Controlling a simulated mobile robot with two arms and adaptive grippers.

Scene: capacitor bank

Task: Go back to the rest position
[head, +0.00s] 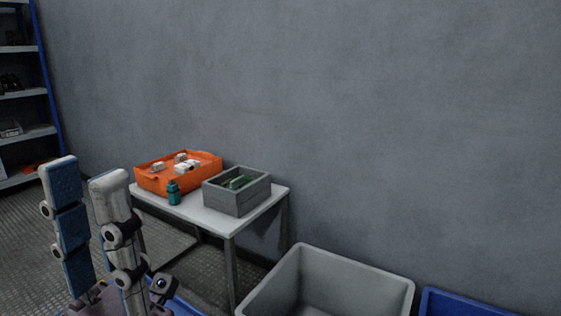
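My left gripper (84,174) stands upright at the lower left of the head view, fingers pointing up. One finger shows a blue ribbed pad and the other a pale grey side. There is a clear gap between the fingers with nothing in it, so it is open. It is in front of and left of a small table (222,222), apart from it as far as I can see. My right gripper is not in view.
On the table are an orange bin (152,184) with pale items, a grey crate (236,202) with green items and a teal bottle (173,193). A large grey tub (383,291) and a blue bin (455,303) stand lower right. Shelving (25,96) is far left.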

